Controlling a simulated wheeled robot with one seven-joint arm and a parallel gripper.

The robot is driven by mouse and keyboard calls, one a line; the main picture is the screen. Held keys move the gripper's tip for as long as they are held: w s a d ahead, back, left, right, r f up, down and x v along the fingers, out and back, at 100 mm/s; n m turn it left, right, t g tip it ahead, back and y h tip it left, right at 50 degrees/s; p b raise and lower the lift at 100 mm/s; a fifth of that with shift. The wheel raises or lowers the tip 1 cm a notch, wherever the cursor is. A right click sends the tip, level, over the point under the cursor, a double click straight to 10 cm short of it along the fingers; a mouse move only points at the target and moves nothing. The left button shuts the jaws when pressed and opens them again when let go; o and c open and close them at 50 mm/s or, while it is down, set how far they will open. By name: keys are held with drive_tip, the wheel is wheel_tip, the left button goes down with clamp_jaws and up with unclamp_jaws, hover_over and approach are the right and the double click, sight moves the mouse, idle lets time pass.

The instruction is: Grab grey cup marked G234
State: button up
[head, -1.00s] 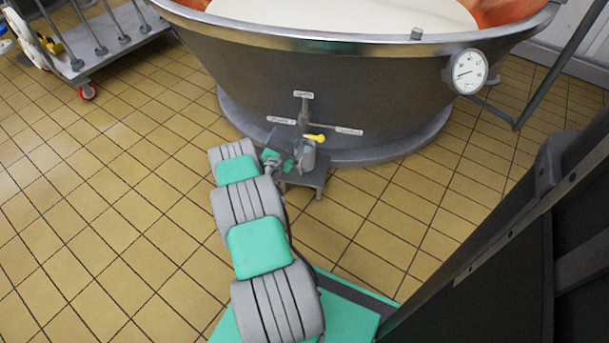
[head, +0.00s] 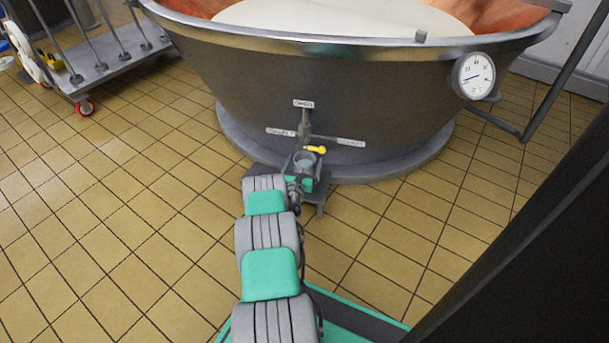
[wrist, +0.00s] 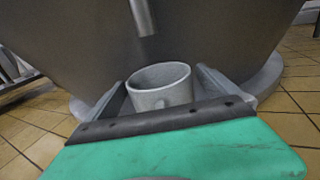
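The grey cup (wrist: 158,88) stands upright below the tap spout, with a small handle-like bump on its near side. No marking on it can be read. My gripper (wrist: 160,78) is open, with one finger to the left and one to the right of the cup. A gap shows between the left finger and the cup; the right finger is close to it, and contact cannot be told. In the head view the cup (head: 304,161) is on a small grey stand (head: 321,196), with my wrist right in front of it.
A large vat (head: 390,95) with a dial gauge (head: 474,76) rises just behind the cup. A yellow-handled tap (head: 316,149) sits right above the cup. A wheeled rack (head: 98,72) stands at the far left. The tiled floor (head: 110,210) on the left is clear.

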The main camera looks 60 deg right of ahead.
drive_tip(key=c, duration=2.1)
drive_tip(key=shift+r, duration=0.15)
